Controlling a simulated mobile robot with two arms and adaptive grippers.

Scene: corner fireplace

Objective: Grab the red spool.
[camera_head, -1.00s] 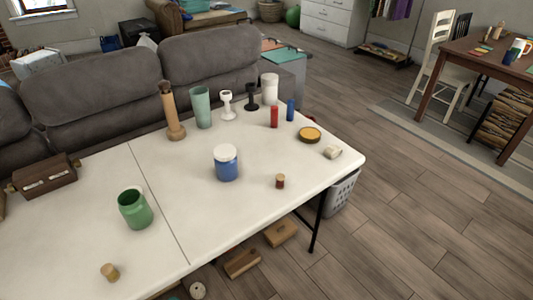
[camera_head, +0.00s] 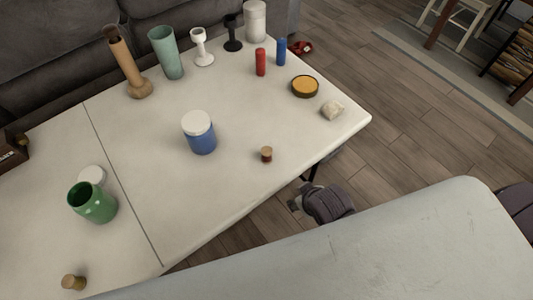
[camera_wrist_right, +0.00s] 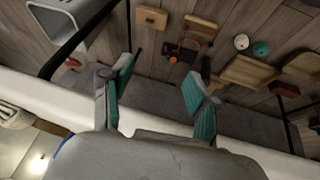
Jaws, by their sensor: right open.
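A small spool (camera_head: 266,154) with a dark red-brown body and a pale wooden top stands upright on the white table (camera_head: 225,190), near its front edge. My right gripper (camera_head: 294,203) is beyond that front edge, below and right of the spool, apart from it. In the right wrist view my right gripper (camera_wrist_right: 160,68) shows two teal-padded fingers spread wide with nothing between them. The spool does not show in that view. My left gripper is not in view.
A green jar (camera_head: 92,203) stands left. Wooden boxes (camera_wrist_right: 152,17) lie on the floor.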

